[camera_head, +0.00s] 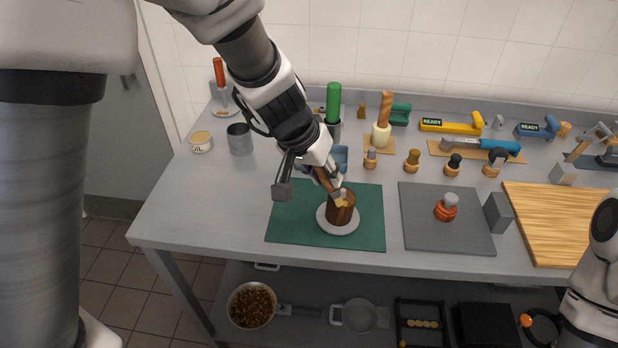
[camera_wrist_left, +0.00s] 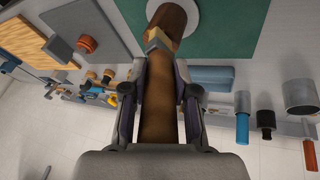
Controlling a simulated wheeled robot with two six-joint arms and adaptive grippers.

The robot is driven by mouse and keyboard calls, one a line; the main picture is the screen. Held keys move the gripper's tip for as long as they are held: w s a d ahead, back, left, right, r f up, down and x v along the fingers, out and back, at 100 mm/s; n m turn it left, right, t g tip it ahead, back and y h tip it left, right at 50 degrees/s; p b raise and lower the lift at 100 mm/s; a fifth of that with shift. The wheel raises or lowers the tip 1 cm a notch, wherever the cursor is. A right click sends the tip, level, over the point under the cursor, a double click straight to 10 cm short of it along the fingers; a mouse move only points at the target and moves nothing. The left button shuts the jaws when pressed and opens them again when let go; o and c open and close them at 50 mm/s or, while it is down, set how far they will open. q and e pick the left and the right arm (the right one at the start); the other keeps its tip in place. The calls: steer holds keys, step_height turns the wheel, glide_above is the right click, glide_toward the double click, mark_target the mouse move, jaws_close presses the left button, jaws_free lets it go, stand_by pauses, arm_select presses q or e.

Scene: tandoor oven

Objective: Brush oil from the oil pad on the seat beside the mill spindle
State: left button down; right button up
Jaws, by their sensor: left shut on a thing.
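My left gripper (camera_head: 308,180) is shut on the brown wooden handle (camera_wrist_left: 158,115) of a brush, which points down and away from it. The pale brush tip (camera_head: 341,201) is at the top of a dark brown cylinder (camera_head: 341,214), apparently the mill part with the spindle. I cannot tell whether the tip touches it. The cylinder stands upright on a white plate (camera_head: 331,228) on a green mat (camera_head: 287,230). The tip and cylinder (camera_wrist_left: 172,18) also show in the left wrist view. A round tin marked OIL (camera_head: 201,141) stands at the table's left. My right gripper is not visible.
A metal cup (camera_head: 240,139) stands near the tin. A grey mat (camera_head: 420,228) with a red-orange piece (camera_head: 446,210) lies right of the green mat, before a wooden board (camera_head: 560,220). Several tools line the back. A pan (camera_head: 252,305) sits on the lower shelf.

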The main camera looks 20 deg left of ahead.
arm_select(q)
steer(key=shift+d+f, duration=0.25)
steer(key=shift+d, duration=0.2)
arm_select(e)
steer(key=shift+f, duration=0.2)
arm_select(q)
steer(key=shift+s+a, duration=0.15)
steer(key=shift+a, duration=0.55)
steer(key=shift+s+a+f, duration=0.15)
steer(key=shift+a+f, duration=0.1)
steer(key=shift+a, duration=0.5)
steer(key=shift+s+a+f, duration=0.15)
steer(key=shift+a+f, duration=0.1)
steer(key=shift+a, duration=0.5)
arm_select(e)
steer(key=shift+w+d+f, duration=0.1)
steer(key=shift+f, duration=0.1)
